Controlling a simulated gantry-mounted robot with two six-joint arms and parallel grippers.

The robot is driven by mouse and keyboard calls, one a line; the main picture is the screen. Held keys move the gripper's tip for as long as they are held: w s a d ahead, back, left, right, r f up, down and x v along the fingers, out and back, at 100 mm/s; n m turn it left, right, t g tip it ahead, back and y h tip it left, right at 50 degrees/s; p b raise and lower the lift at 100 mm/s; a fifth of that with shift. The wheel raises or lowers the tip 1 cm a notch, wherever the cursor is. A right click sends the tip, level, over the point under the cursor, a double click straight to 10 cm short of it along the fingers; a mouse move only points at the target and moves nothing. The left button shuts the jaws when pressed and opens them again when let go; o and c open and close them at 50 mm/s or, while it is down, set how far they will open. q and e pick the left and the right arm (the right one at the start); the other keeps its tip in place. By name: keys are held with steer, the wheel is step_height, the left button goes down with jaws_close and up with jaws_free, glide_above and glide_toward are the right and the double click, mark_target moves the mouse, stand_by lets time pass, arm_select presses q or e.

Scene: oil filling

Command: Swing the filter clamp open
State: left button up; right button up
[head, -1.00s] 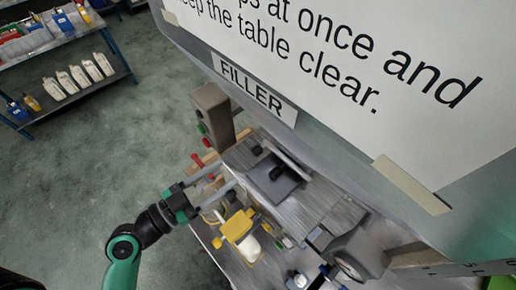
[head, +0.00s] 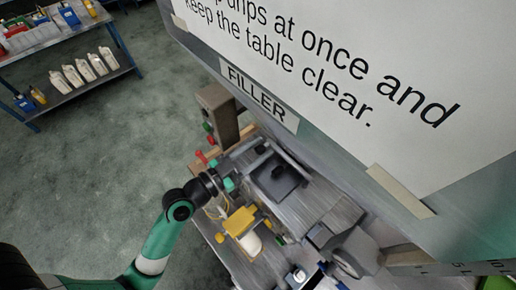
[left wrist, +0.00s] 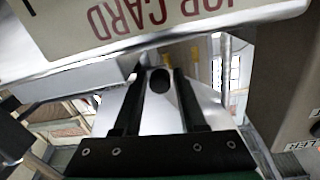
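A yellow fitting (head: 240,222) with yellow side knobs sits above a white cylinder (head: 251,243) on the grey machine table. I cannot tell whether this is the filter clamp. My left gripper (head: 226,178) is over the table's left edge, just behind the yellow fitting, and its fingers are partly hidden. In the left wrist view its two dark fingers (left wrist: 160,90) stand apart. A dark round end (left wrist: 160,80) shows between the tips, against a silver surface; contact is unclear. My right gripper is out of view.
A large panel with a FILLER label (head: 256,95) overhangs the table. A grey post with buttons (head: 219,112) stands behind the gripper.

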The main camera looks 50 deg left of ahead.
arm_select(q)
jaws_close()
stand_by(1.1)
